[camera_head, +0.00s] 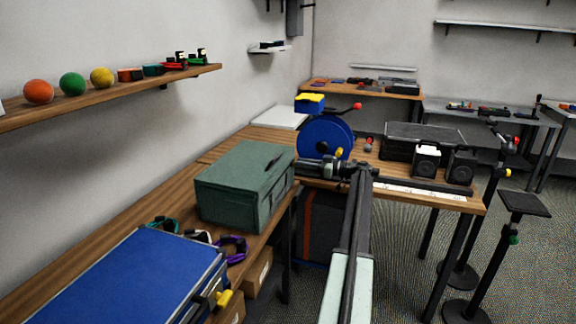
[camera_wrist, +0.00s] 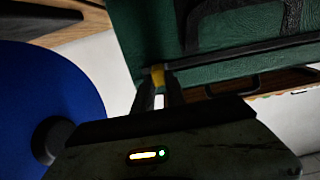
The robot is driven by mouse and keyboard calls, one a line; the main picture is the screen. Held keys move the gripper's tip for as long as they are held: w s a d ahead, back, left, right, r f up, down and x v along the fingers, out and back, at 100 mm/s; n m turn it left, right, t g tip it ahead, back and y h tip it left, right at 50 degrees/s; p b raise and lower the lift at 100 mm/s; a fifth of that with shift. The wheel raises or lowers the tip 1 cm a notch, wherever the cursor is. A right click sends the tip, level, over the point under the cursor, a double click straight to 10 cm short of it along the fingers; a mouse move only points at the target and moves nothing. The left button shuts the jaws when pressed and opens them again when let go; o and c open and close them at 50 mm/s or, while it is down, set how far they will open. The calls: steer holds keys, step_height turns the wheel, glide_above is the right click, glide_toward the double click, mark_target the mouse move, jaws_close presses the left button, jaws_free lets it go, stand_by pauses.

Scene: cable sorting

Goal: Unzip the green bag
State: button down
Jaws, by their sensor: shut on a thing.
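The green bag (camera_head: 235,195) is a boxy dark green case on the wooden bench, and its top looks closed in the head view. In the wrist view the green bag (camera_wrist: 150,30) fills the top, with a dark strip along its side. My gripper (camera_head: 300,168) is at the bag's right end. In the wrist view my gripper (camera_wrist: 158,88) is shut on a small yellow zipper pull (camera_wrist: 157,74) at the end of that strip. The pull is hidden in the head view.
A blue reel (camera_head: 325,135) stands just behind my gripper. A blue case (camera_head: 130,280) and several coloured cable loops (camera_head: 232,247) lie in front of the bag. A dark flat case (camera_head: 425,133) and small speakers (camera_head: 426,161) stand on the right bench.

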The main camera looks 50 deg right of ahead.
steer(key=shift+d+r, duration=0.1)
steer(key=shift+d, duration=0.25)
steer(key=c, duration=1.4)
jaws_free()
steer(key=shift+w, duration=0.1)
steer(key=shift+o, duration=0.2)
steer(key=shift+a, duration=0.15)
steer(key=v, duration=0.7)
steer(key=shift+s, duration=0.35)
